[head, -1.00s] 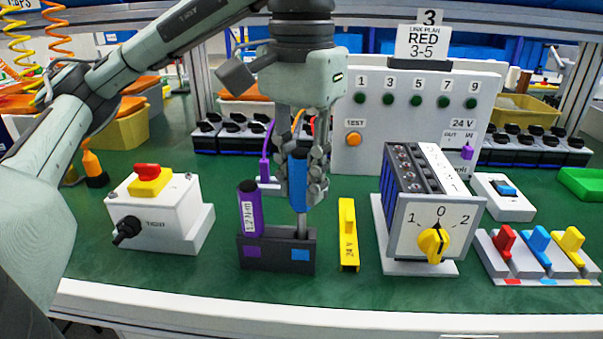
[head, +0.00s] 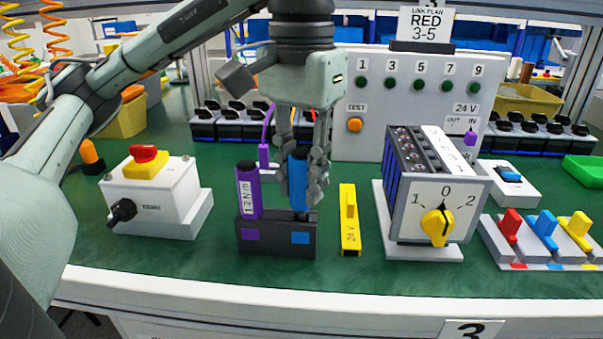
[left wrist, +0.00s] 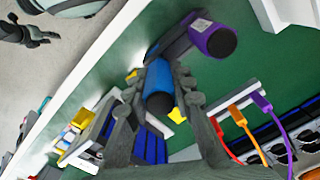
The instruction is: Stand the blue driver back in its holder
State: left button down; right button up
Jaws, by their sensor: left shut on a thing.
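The blue driver (head: 298,182) is upright in the right slot of the dark holder (head: 277,246), above the blue mark. Its handle bottom is at the holder's top and no shaft shows. My left gripper (head: 309,188) is shut on its handle from above. In the left wrist view the blue driver (left wrist: 160,88) shows between the fingers (left wrist: 158,103). The purple driver (head: 249,190) stands in the holder's left slot, and it also shows in the left wrist view (left wrist: 213,37). My right gripper is not in view.
A white box with a red button (head: 150,185) stands left of the holder. A yellow 24 V piece (head: 349,222) and a rotary switch block (head: 436,212) stand to its right. A panel with green lamps (head: 415,110) stands behind. Green mat is bare in front.

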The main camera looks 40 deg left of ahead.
pick_arm(q)
jog(key=shift+f+b, duration=0.7)
jog(key=shift+f, duration=0.25)
jog(key=c, duration=1.2)
grip_release()
jog(key=shift+r, duration=0.1)
notch_tip(320, 180, up, 12)
jog(key=shift+f, duration=0.1)
jog(key=shift+d, duration=0.1)
